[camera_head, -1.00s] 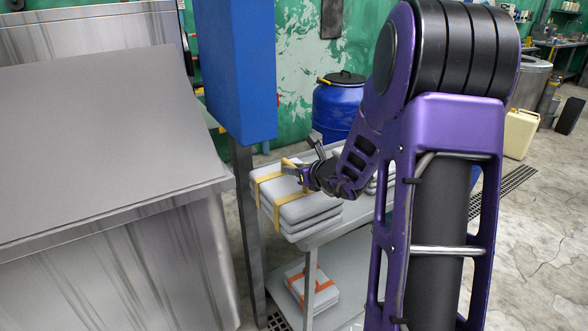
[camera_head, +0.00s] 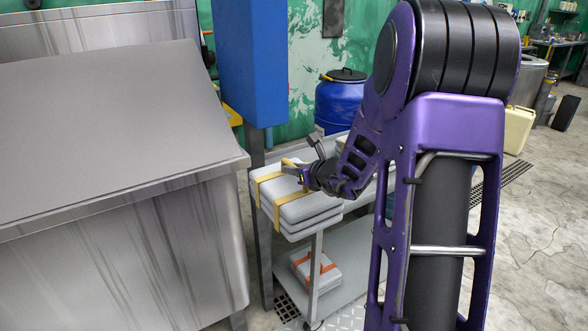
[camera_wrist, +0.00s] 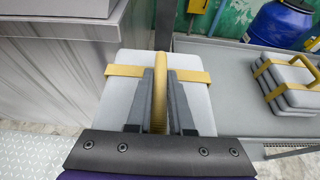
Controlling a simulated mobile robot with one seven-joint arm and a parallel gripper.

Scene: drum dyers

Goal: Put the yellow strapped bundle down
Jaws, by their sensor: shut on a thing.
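My gripper (camera_wrist: 160,100) is shut on the yellow handle of the yellow strapped bundle (camera_wrist: 195,100), a flat grey stack with yellow straps. In the head view the bundle (camera_head: 298,208) looks level at the left end of a grey cart (camera_head: 345,228), next to the metal tank. Whether its underside touches the cart top or hangs clear of it, I cannot tell. My arm hides part of the cart top in the head view.
Another yellow-strapped bundle (camera_wrist: 290,85) stands on the cart top to the right. Between them is bare cart top (camera_wrist: 230,75). An orange-strapped bundle (camera_head: 316,270) lies on the lower shelf. The metal tank (camera_head: 120,255) is close on the left. A blue barrel (camera_head: 340,103) stands behind.

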